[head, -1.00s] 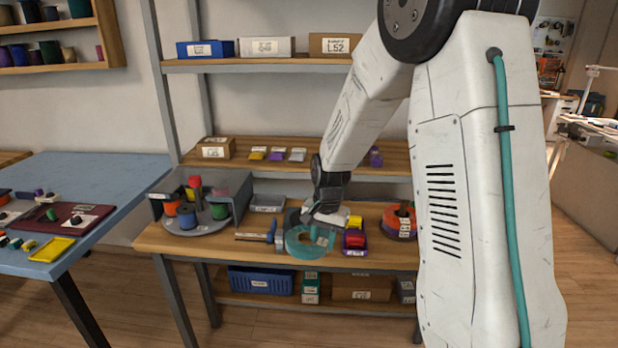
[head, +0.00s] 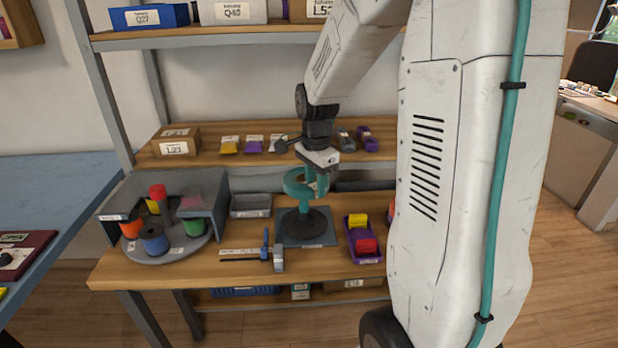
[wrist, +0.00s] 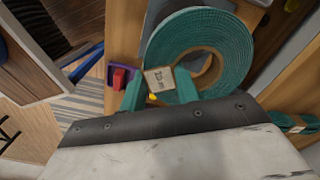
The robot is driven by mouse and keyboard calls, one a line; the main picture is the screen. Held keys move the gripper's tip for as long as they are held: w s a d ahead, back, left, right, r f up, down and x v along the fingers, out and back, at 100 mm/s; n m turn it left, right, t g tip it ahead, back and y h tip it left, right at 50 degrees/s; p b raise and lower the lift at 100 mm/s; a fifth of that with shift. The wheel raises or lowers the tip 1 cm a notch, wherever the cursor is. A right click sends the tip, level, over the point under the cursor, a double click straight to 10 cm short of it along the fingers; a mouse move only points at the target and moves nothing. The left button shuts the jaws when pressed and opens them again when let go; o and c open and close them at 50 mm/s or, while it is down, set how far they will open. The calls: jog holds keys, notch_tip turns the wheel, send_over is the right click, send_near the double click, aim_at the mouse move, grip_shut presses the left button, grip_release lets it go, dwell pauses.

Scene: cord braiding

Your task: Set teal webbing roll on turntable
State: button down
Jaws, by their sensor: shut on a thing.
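The teal webbing roll (head: 297,183) is a flat coil with a tan core, held above the back middle of the workbench. In the wrist view the roll (wrist: 207,38) fills the upper middle, with a tag at its lower left. My gripper (head: 318,181) is shut on the roll's edge; its teal fingers (wrist: 160,90) also show in the wrist view. The grey round turntable (head: 190,247) is at the bench's left, partly inside a grey housing. It bears blue, green, orange and red spools or pieces, well apart from the roll.
Under the roll, a dark round base (head: 305,224) with a teal upright part sits on a grey mat (head: 325,240). A grey tray (head: 250,207), a blue-handled tool (head: 266,247) and a purple bin (head: 366,257) surround it. The grey housing (head: 120,205) walls the turntable. A shelf runs above.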

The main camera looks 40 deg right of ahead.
notch_tip(320, 180, down, 6)
dwell(0.8)
jog(key=c, duration=1.9)
grip_release()
jog(key=shift+c, duration=0.6)
jog(key=shift+a, duration=0.15)
jog(key=shift+f, duration=2.85)
